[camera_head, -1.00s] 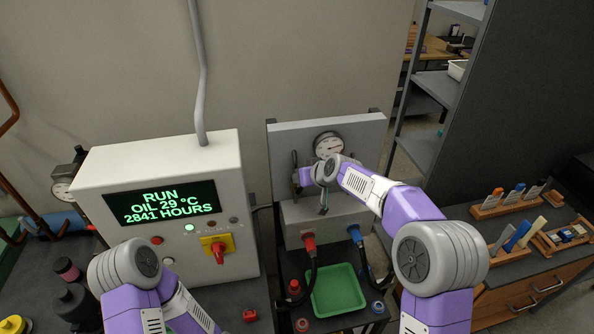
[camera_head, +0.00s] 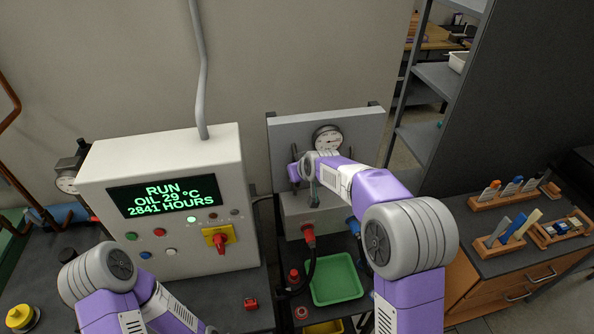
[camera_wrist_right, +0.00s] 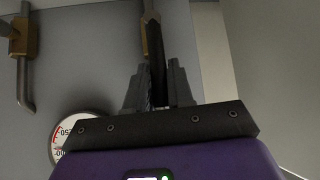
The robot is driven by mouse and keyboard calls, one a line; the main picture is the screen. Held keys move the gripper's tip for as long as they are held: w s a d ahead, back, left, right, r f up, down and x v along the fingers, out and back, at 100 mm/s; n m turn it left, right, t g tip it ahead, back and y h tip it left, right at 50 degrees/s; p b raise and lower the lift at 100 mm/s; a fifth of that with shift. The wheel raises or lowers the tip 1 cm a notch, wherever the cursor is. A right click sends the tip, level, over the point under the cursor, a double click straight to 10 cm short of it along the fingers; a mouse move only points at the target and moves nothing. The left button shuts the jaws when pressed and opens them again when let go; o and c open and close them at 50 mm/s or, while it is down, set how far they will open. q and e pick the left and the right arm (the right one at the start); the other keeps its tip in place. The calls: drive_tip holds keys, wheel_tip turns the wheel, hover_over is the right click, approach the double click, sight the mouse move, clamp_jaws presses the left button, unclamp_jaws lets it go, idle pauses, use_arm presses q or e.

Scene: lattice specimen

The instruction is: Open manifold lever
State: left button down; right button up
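The manifold block (camera_head: 318,207) hangs on a grey panel below a round gauge (camera_head: 327,139). My right arm reaches across its front, and my right gripper (camera_head: 298,171) is at the panel's left side, left of the gauge. In the right wrist view my right gripper (camera_wrist_right: 158,88) has its fingers close on both sides of a dark lever handle (camera_wrist_right: 154,45), with little gap visible. A second grey lever (camera_wrist_right: 24,80) on a brass fitting is apart from the gripper. My left gripper is out of view, below the picture.
A control cabinet (camera_head: 165,240) with a lit screen stands left of the manifold. A green tray (camera_head: 335,279) and a red-ended hose (camera_head: 309,238) are below it. Wooden tool racks (camera_head: 503,196) are on the right bench.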

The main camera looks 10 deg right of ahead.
drive_tip(key=o, duration=0.3)
drive_tip(key=shift+a, duration=0.1)
drive_tip(key=shift+o, duration=0.2)
drive_tip(key=b+v, duration=0.1)
drive_tip(key=v, duration=0.6)
drive_tip(key=shift+s, duration=0.25)
drive_tip(key=shift+r, duration=0.1)
